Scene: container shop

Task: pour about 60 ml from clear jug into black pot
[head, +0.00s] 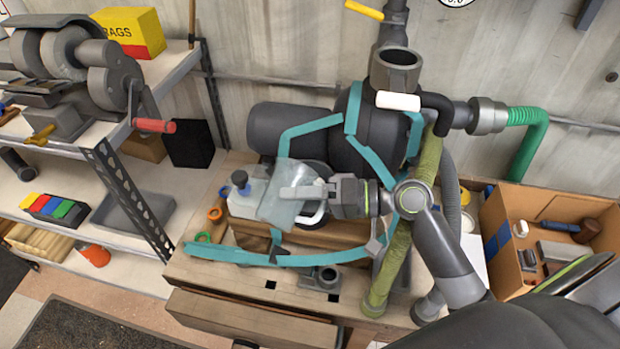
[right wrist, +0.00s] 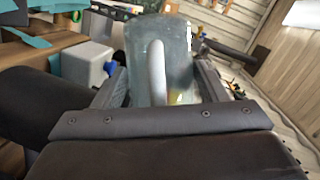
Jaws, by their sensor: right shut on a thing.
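My right gripper (head: 322,193) is shut on the clear jug (head: 280,205), above the cluttered wooden bench. The jug looks tilted, its body to the left of the jaws. In the right wrist view the jug (right wrist: 135,70) stands between the two fingers, its pale handle (right wrist: 157,72) facing the camera. How much liquid it holds is unclear, and no stream shows. I cannot make out the black pot for certain; dark shapes behind and under the jug are partly hidden by it and my gripper. My left gripper is not in view.
A white container with a dark cap (head: 240,184) stands just left of the jug. A large dark machine with teal bands (head: 375,125) stands close behind. A cardboard box of tools (head: 490,212) is at the right. Metal shelves (head: 120,190) stand at the left.

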